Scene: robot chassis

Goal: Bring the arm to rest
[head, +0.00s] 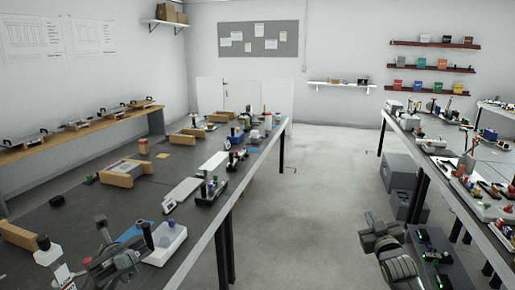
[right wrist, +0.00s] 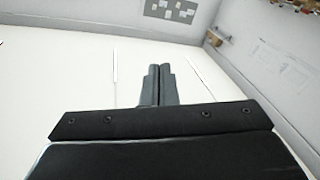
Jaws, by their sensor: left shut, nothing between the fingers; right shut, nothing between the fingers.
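My left gripper (head: 103,228) is at the lower left of the head view, over the near end of the left bench (head: 85,225). Its fingers look closed and it holds nothing. My right gripper (head: 375,226) is at the lower right of the head view, over the aisle between the benches. In the right wrist view its two grey fingers (right wrist: 158,84) are together with nothing between them, against a pale wall.
A white tray (head: 167,246) with a blue item stands close to my left gripper. Wooden holders and small tools cover the left bench. The right bench (head: 450,195) carries several trays and tools. Grey boxes (head: 400,172) stand below it. The aisle floor (head: 300,200) is clear.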

